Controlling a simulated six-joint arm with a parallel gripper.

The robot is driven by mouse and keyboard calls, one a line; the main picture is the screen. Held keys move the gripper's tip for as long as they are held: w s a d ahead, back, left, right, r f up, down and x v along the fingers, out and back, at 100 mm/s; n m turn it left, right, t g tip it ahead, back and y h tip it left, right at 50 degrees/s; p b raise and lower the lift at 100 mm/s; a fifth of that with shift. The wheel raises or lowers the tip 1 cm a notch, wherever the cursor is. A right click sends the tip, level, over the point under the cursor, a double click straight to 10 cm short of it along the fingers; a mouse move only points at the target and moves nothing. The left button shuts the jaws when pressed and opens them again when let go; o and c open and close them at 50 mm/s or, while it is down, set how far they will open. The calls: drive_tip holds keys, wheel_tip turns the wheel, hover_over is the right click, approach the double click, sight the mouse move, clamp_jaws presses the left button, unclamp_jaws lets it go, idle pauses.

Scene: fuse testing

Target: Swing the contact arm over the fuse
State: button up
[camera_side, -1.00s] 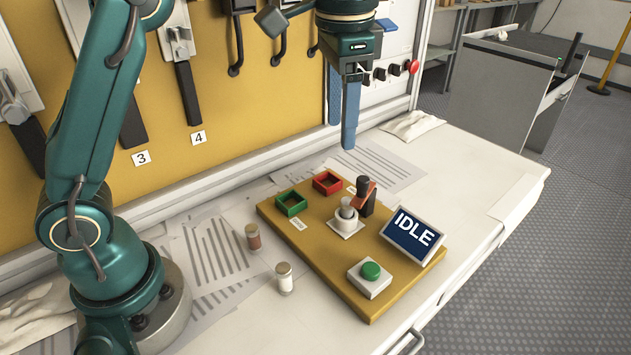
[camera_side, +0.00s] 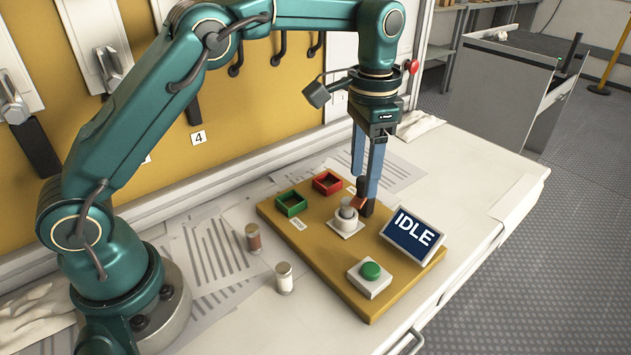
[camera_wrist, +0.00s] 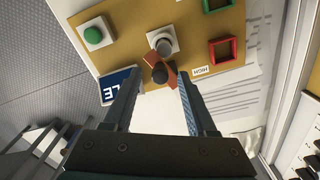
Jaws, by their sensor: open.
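The contact arm (camera_side: 359,202) is a short orange bar with a dark knob (camera_wrist: 160,74) on its post. The fuse (camera_side: 347,210) is a small grey-capped piece upright in a white socket (camera_side: 345,226). In the wrist view the orange arm (camera_wrist: 155,58) points toward the fuse (camera_wrist: 164,45), its end close beside it; I cannot tell whether they overlap. My gripper (camera_side: 364,190) points down at the contact arm. Its blue fingers are open, one on each side of the knob, as the wrist view shows (camera_wrist: 159,76). In the side view they hide most of the post.
The yellow board (camera_side: 330,262) carries a green tray (camera_side: 291,204), a red tray (camera_side: 327,183), a green button (camera_side: 370,271) and a tilted display reading IDLE (camera_side: 412,233). Two loose fuses, brown (camera_side: 253,238) and white (camera_side: 284,278), stand on the bench left of the board.

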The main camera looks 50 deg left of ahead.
drive_tip(key=shift+f, duration=0.45)
clamp_jaws()
drive_tip(key=m, duration=0.2)
drive_tip(key=a+m, duration=0.1)
drive_tip(key=m, duration=0.1)
drive_tip(key=shift+s+a+m, duration=0.1)
drive_tip(key=shift+a+m, duration=0.05)
drive_tip(key=shift+m, duration=0.15)
unclamp_jaws()
